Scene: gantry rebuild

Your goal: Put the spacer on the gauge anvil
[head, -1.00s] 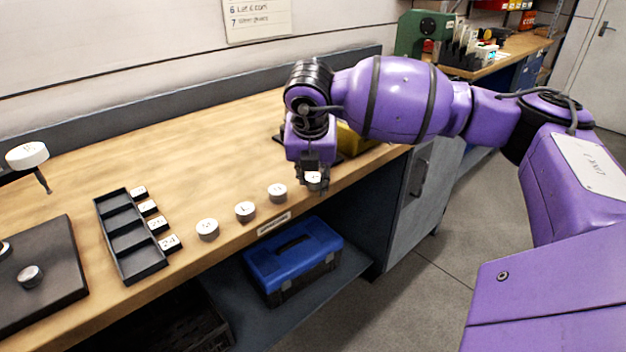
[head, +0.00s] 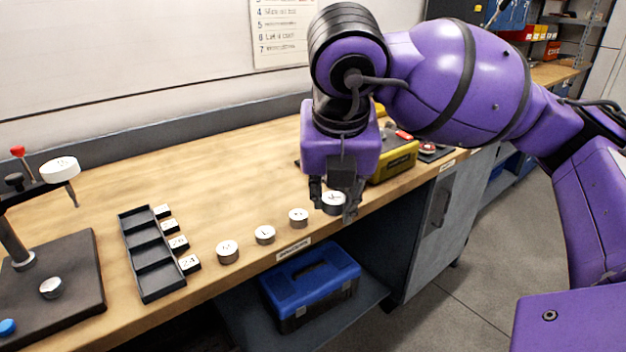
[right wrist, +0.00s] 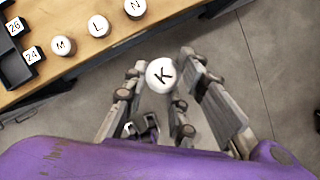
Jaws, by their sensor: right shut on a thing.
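My right gripper (head: 336,205) is shut on a white-topped round spacer marked K (head: 334,203). In the right wrist view the spacer (right wrist: 161,75) sits between the fingers, its letter facing the camera, with grey floor behind it. The gauge anvil (head: 52,287) is a small round metal post on the dark gauge base (head: 85,262) at the left of the bench. Nothing rests on the anvil. The white gauge dial (head: 60,169) is on an arm above the base. My left gripper is not in view.
Spacers M (head: 228,251), L (head: 265,235) and N (head: 299,217) stand in a row along the bench's front edge. A black compartment tray (head: 150,262) with number tags lies between them and the gauge. A yellow box (head: 395,160) is behind my right gripper. The bench middle is clear.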

